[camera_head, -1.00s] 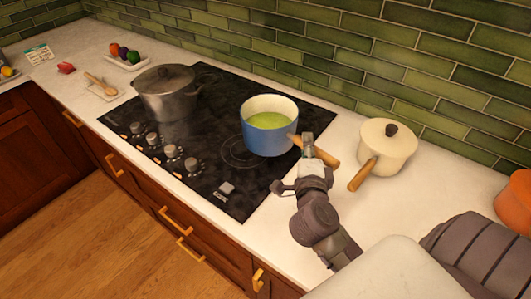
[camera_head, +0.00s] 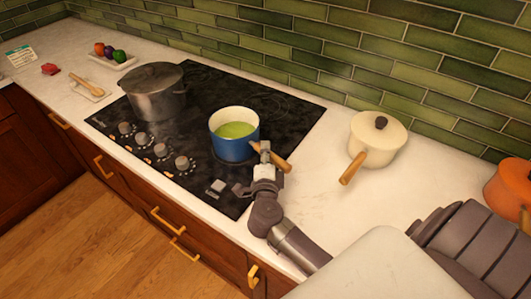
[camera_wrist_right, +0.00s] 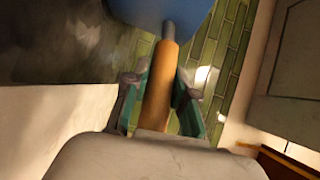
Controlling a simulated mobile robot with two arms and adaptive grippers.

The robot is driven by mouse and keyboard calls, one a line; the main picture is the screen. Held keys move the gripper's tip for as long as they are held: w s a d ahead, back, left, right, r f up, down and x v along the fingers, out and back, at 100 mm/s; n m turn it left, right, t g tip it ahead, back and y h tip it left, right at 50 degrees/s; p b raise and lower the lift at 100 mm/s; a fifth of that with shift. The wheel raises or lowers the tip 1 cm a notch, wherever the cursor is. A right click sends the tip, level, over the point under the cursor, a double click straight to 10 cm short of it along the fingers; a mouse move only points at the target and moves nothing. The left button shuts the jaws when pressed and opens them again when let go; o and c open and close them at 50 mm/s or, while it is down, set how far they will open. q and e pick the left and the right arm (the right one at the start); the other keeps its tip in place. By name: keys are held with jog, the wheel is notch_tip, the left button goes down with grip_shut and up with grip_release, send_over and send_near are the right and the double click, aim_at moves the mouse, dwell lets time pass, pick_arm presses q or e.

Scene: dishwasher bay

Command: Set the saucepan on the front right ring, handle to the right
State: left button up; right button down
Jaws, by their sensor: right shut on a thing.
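The blue saucepan (camera_head: 232,148) with pale green contents is upright over the front right part of the black hob (camera_head: 195,210). It covers most of the front right ring, and I cannot tell whether its base touches the glass. Its wooden handle (camera_head: 281,163) points to the lower right, along the counter. My right gripper (camera_head: 265,158) is shut on the handle close to the pan. In the right wrist view the handle (camera_wrist_right: 160,85) lies between the two fingers, with the blue pan wall (camera_wrist_right: 160,8) beyond. My left gripper is not in view.
A grey lidded pot (camera_head: 155,95) stands at the hob's left. A cream lidded pan (camera_head: 377,142) with a wooden handle stands on the counter to the right. An orange pot (camera_head: 509,190) is at the right edge. Knobs (camera_head: 153,150) line the hob's front left.

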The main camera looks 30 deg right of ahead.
jog(key=shift+r, duration=0.1)
jog(key=c, duration=0.9)
grip_release()
jog(key=shift+s, duration=0.1)
jog(key=shift+c, duration=0.2)
jog(key=b+v, duration=0.2)
jog(key=v, duration=0.9)
jog(key=shift+b, duration=0.35)
jog(key=shift+s+a, duration=0.3)
jog(key=shift+s, duration=0.15)
